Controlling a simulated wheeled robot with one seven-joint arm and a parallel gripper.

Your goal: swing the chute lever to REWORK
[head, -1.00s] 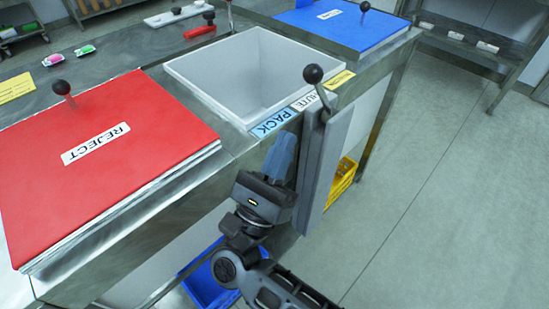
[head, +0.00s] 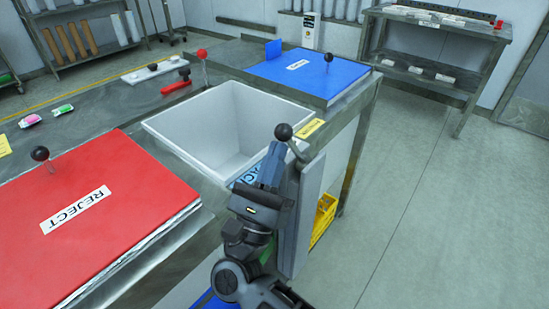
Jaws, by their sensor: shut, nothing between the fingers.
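The chute lever is a short grey rod with a black ball knob (head: 283,131), at the top of an upright grey panel (head: 309,200) on the bench's front edge. A yellow label (head: 309,128), too small to read, lies right of the knob. A blue label (head: 250,175), partly hidden by my gripper, lies to the left. My gripper (head: 275,150) is shut and empty. Its tip is just left of the lever rod and just below the knob in the picture; I cannot tell whether it touches.
An open white bin (head: 185,130) is set in the bench behind the lever. A red REJECT lid (head: 110,225) with a black knob is at left, a blue lid (head: 300,75) at back right. A yellow crate (head: 324,215) sits below the panel. The floor at right is clear.

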